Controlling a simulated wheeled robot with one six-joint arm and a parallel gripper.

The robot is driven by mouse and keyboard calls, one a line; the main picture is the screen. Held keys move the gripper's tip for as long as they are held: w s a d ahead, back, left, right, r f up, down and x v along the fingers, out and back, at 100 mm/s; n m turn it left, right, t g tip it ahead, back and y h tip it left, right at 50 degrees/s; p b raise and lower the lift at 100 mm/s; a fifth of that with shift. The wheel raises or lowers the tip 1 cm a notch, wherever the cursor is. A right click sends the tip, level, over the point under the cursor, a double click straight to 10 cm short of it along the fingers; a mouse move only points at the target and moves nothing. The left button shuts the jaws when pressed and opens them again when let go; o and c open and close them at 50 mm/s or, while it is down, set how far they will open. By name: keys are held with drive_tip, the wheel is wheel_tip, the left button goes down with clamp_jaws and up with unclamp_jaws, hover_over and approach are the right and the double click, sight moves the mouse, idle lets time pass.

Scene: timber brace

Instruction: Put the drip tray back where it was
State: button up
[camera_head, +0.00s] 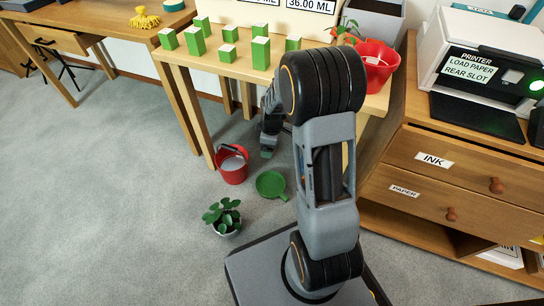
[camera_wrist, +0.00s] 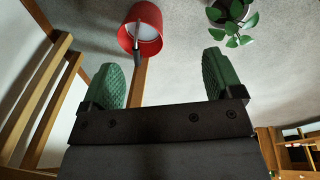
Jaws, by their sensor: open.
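A shallow round green dish (camera_head: 271,184), which looks like the drip tray, lies on the grey floor by the front of the light wooden table. It has a small tab or handle on one side. My gripper (camera_head: 266,153) hangs low beside the table legs, just above and behind the dish in the head view, apart from it. In the wrist view my gripper (camera_wrist: 166,60) is open and nothing is between its green finger pads. The dish is not seen in the wrist view.
A red bucket (camera_head: 231,164) stands left of the dish, and a potted plant (camera_head: 223,216) in front of it. The wooden table (camera_head: 212,66) bears several green blocks and a red planter (camera_head: 376,66). A drawer cabinet (camera_head: 455,170) stands right. The floor at left is clear.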

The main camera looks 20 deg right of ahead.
drive_tip(key=s+a+r+m, duration=0.3)
drive_tip(key=s+r+m, duration=0.2)
drive_tip(key=s+r, duration=0.2)
drive_tip(key=s+a+r+m, duration=0.3)
drive_tip(key=s+r+m, duration=0.3)
drive_tip(key=s+r, duration=0.2)
drive_tip(key=shift+s+a+t, duration=0.2)
drive_tip(key=shift+s+t, duration=0.2)
drive_tip(key=shift+s, duration=0.5)
drive_tip(key=shift+r, duration=0.15)
wheel_tip(320, 180, up, 39)
drive_tip(key=t+p, duration=0.1)
drive_tip(key=p, duration=3.6)
drive_tip(key=shift+s+a, duration=0.15)
drive_tip(key=shift+c, duration=0.2)
